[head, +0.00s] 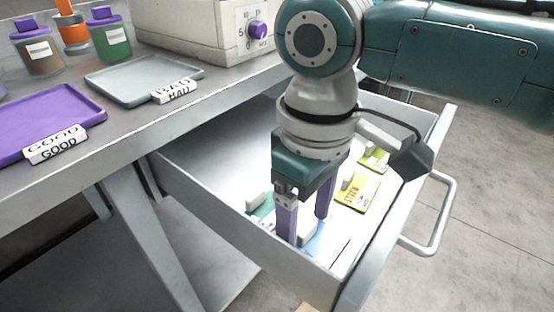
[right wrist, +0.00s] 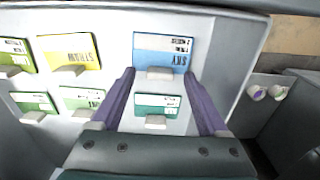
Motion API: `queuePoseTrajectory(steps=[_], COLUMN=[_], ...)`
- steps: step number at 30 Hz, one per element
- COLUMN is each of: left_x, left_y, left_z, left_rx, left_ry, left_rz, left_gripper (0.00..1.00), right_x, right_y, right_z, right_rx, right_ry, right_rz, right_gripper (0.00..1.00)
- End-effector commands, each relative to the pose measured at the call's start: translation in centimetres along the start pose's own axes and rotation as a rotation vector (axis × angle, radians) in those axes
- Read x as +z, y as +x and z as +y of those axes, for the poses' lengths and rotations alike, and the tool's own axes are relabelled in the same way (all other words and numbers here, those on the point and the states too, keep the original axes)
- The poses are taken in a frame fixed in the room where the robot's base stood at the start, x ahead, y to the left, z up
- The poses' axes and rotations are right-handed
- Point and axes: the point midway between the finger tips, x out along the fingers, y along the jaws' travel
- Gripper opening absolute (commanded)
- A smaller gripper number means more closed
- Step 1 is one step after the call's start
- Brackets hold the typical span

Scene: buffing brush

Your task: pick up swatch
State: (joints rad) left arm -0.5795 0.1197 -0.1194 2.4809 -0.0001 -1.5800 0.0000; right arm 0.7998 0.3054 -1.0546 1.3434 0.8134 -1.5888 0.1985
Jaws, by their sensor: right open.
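My right gripper (head: 305,228) is inside the open drawer, pointing down, with its two purple fingers apart and nothing seen between them in grip. In the right wrist view its fingertips (right wrist: 159,74) lie on either side of the handle of the blue "SKY" swatch (right wrist: 177,44). A teal-green swatch (right wrist: 172,101) with a pale handle lies nearer the palm. The yellow "STRAW" swatch (right wrist: 84,48), a lime swatch (right wrist: 15,48) and two green swatches (right wrist: 35,101) (right wrist: 88,97) lie to the left. In the head view the blue swatch (head: 335,238) is partly hidden. My left gripper is not in view.
The drawer's walls (head: 212,212) stand close around the gripper; its handle (head: 440,215) juts out at the right. On the bench are a purple "GOOD" tray (head: 60,118), a grey "BAD" tray (head: 135,78), jars (head: 112,40) and a machine with a purple knob (head: 257,30).

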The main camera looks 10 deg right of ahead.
Motion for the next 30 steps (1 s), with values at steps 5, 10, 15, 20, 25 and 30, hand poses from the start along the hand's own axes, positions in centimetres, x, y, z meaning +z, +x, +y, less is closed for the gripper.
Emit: queuePoseTrajectory(steps=[5,10,15,20,25,30], left_x=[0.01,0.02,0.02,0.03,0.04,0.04], left_y=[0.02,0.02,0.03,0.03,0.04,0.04], left_z=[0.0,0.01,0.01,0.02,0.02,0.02], left_rx=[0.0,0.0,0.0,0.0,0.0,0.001], left_ry=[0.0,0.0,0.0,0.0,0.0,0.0], left_rz=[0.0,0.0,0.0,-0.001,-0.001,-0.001], left_gripper=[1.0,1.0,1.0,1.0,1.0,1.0], right_x=[-0.01,-0.01,-0.01,-0.01,-0.01,-0.01], right_y=[0.15,0.13,0.12,0.12,0.11,0.11], right_z=[-0.01,-0.01,0.0,0.0,0.01,0.01], right_rx=[0.0,0.0,0.0,0.0,0.0,0.0], right_ry=[-0.001,-0.001,-0.001,0.0,0.0,0.0], right_rz=[0.0,0.0,0.0,0.0,0.0,0.001], right_gripper=[0.78,0.65,0.46,0.28,0.09,0.0])
